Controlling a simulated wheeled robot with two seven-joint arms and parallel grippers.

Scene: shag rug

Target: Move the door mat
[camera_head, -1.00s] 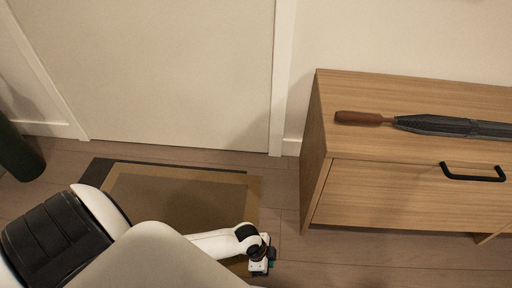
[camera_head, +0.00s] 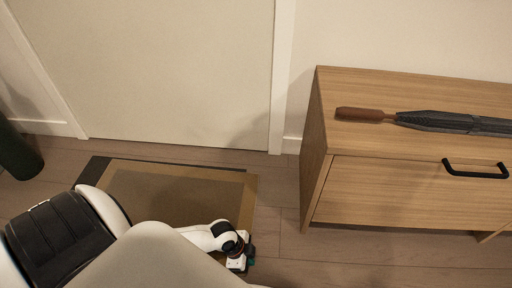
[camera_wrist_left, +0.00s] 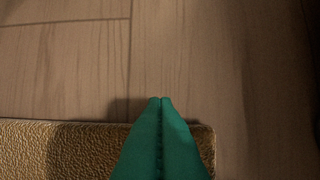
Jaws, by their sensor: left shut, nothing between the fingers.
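The door mat (camera_head: 250,190) lies flat on the floor in front of the door, brown with a tan border. A dark strip (camera_head: 97,168) shows along its far and left edges. My arm hides its near part in the head view. My left gripper (camera_head: 249,257) is low by the mat's near right side. In the left wrist view, its teal fingers (camera_wrist_left: 161,99) are shut and empty. They overlap the mat's corner (camera_wrist_left: 60,150), with the tips pointing past its edge over bare floor. Contact with the mat cannot be told. My right gripper is not in view.
A wooden cabinet (camera_head: 345,195) with a black handle (camera_head: 475,174) stands at the right. A folded umbrella (camera_head: 440,122) lies on top. The closed door (camera_head: 160,70) is behind the mat. A dark green object (camera_head: 16,150) stands at the left. Bare floor (camera_head: 285,240) separates mat and cabinet.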

